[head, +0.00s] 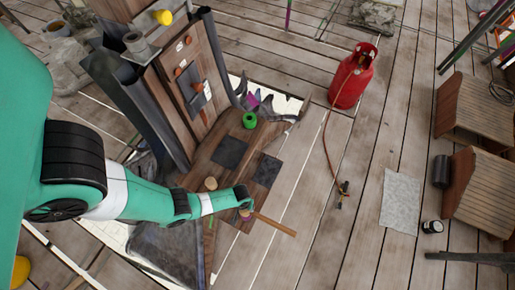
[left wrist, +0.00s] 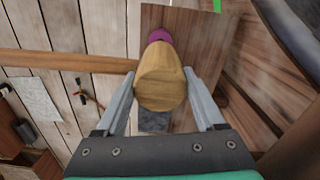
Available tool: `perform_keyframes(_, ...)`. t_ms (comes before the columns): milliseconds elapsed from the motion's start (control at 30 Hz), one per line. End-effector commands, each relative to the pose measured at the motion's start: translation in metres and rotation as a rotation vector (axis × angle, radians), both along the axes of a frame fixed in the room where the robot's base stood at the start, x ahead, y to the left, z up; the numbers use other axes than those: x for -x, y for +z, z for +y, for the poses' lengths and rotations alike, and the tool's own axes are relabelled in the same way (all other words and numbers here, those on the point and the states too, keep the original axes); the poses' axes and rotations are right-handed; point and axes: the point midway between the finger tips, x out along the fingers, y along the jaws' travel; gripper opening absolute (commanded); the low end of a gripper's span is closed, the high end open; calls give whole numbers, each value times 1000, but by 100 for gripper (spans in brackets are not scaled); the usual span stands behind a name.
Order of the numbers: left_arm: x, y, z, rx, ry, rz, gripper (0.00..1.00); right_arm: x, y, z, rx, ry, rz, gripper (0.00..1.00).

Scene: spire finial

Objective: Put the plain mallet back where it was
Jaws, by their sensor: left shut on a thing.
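My left gripper (head: 245,203) is shut on the wooden head of a mallet (left wrist: 160,82), its fingers on either side of the head. The far end of this head is purple (left wrist: 158,36). The mallet's handle (left wrist: 75,61) points left in the left wrist view and to the lower right in the head view (head: 273,224). A second round wooden piece (head: 211,184), perhaps another mallet's head, stands on the brown board (head: 205,155) left of my gripper. A thin green-marked stick (head: 211,240) shows below it. My right gripper is not in view.
Dark slates (head: 267,170) and a green roll (head: 250,120) lie on the board beside the spire (head: 190,85). A red gas cylinder (head: 353,76) with a hose and torch (head: 343,193) stands right of it. Plank floor between torch and board is mostly clear.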

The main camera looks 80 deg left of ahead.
Motion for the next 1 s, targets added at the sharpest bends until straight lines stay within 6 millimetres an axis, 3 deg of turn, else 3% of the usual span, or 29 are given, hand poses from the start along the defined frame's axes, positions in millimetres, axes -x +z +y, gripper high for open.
perform_keyframes(300,-56,-47,64,-2,6,-5,0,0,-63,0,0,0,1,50)
perform_keyframes(433,-69,-75,79,-2,2,-3,0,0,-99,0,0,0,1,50)
perform_keyframes(600,-80,-89,92,-1,0,-3,0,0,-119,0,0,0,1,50)
perform_keyframes(833,-83,-89,95,-1,0,-2,0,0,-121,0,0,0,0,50)
perform_keyframes(1000,-87,-115,100,0,0,-1,0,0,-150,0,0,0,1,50)
